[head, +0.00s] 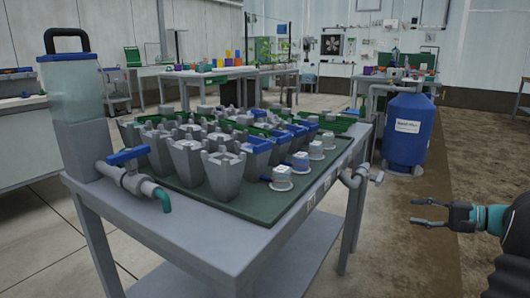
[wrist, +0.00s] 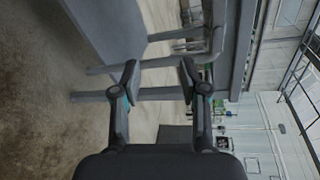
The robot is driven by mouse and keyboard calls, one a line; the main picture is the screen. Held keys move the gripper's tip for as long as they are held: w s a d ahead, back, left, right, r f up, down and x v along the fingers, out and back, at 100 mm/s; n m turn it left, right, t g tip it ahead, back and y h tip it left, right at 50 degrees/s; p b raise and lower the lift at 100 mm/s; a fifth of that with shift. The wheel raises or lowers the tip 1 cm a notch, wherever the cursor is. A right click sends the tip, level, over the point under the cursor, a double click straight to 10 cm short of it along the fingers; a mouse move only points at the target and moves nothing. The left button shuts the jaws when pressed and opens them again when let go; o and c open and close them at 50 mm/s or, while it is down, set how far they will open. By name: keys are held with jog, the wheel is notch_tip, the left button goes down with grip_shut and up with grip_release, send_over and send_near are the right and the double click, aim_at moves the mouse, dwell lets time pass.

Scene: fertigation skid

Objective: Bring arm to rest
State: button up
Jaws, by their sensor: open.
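My gripper (head: 428,213) is open and empty at the right of the head view, held over the brown floor, clear of the grey table (head: 180,225). In the wrist view my gripper (wrist: 158,75) shows two dark fingers spread apart with nothing between them. The wrist picture is turned on its side, with the table (wrist: 110,25) at upper left beyond the fingers.
The table carries a green tray (head: 265,212) with several grey and blue pots and a clear tank (head: 75,105) with a blue-handled valve (head: 128,156). A grey pipe (head: 355,178) juts from its right side. A blue barrel (head: 407,130) stands behind.

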jog(key=s+a+f+m+g+h, duration=0.1)
jog(key=s+a+f+g+h, duration=0.2)
jog(key=s+f, duration=0.3)
jog(key=s+a+n+g+h+p, duration=0.1)
jog(key=s+a+g+h+p, duration=0.25)
jog(key=s+a, duration=0.4)
jog(key=s+a+r+n+t+h+p, duration=0.2)
jog(key=s+a+r+n+h+p, duration=0.3)
jog(key=s+a+r+n, duration=0.5)
jog(key=s+a+r+p, duration=0.2)
jog(key=s+a+r, duration=0.2)
jog(key=s+a, duration=0.2)
jog(key=shift+a+r+h, duration=0.15)
jog(key=shift+a+h, duration=0.2)
jog(key=shift+a, duration=0.8)
jog(key=shift+s+t, duration=0.15)
jog(key=shift+t, duration=0.1)
